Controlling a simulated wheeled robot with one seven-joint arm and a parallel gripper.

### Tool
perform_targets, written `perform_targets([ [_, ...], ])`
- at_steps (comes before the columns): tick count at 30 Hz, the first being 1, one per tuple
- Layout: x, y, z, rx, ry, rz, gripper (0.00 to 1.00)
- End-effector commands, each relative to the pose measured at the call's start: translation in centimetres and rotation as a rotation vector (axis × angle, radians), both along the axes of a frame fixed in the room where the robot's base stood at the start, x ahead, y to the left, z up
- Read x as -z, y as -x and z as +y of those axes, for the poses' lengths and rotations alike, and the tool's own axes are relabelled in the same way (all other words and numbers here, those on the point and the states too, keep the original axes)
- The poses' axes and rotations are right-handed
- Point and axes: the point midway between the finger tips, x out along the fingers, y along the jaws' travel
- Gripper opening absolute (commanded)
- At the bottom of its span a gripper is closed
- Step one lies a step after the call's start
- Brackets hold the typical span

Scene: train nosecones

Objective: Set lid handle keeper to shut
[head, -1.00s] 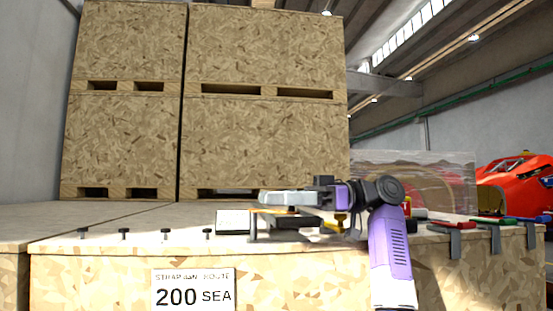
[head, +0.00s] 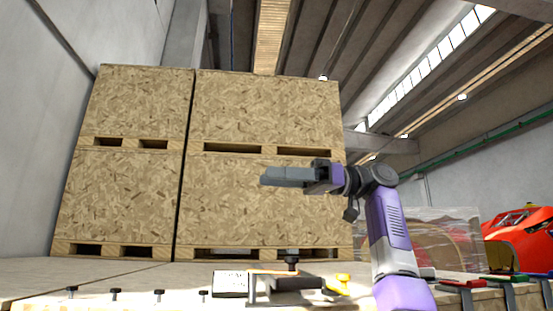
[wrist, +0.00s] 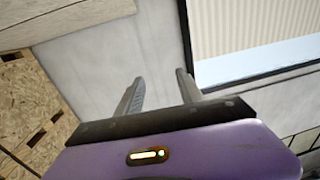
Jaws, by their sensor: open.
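My gripper (head: 270,176) is raised well above the crate top, in front of the stacked crates. It points left in the head view and holds nothing. In the wrist view my gripper (wrist: 159,78) shows two parted grey fingers with only the far wall behind them. Below it, on the crate top, sits a dark grey fixture (head: 285,298) with a black knob (head: 291,258) and a yellow part (head: 340,283) at its right. I cannot tell which part is the lid handle keeper or how it is set. The wrist view does not show the fixture.
A white-faced plate (head: 230,283) stands left of the fixture. Several black knobs (head: 116,294) line the front edge. Red and green clamp-like pieces (head: 497,279) lie at the right. Tall crates (head: 265,200) block the back. The air around my gripper is clear.

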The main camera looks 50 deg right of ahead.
Motion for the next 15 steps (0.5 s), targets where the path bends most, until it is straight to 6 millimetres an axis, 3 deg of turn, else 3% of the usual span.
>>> perform_targets([
  [6,-3.3,0.0,0.0,0.000,0.000,0.000,0.44],
  [15,-4.3,0.0,0.0,0.001,0.001,0.001,0.44],
])
